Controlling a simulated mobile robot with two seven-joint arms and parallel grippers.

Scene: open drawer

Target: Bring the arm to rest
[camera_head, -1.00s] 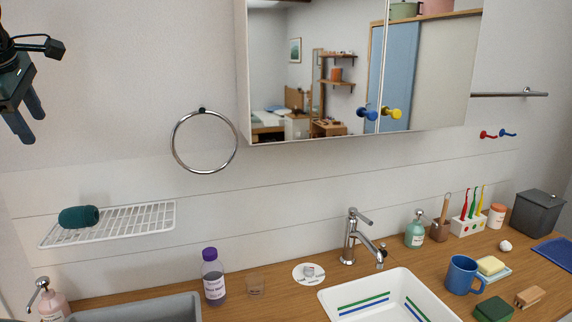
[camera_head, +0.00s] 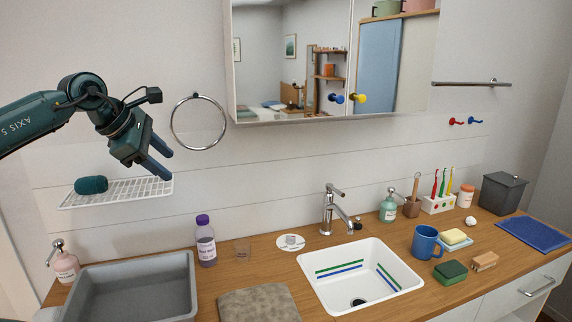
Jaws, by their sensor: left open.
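My left gripper (camera_head: 163,164) is at the left of the head view, on a dark teal arm (camera_head: 45,118) that comes in from the left edge. Its two blue-grey fingers are apart and point down to the right. Nothing is between them. In the picture it lies over the right end of the white wire shelf (camera_head: 125,193) and left of the chrome towel ring (camera_head: 198,122); I cannot tell whether it touches the shelf. My right gripper is not in view.
A dark teal roll (camera_head: 91,184) sits on the shelf. Below are a grey basin (camera_head: 190,285), a purple-capped bottle (camera_head: 205,242) and a folded cloth (camera_head: 258,303). The mirror cabinet (camera_head: 240,112) hangs above. A white sink (camera_head: 402,268) and faucet (camera_head: 328,212) stand right of centre.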

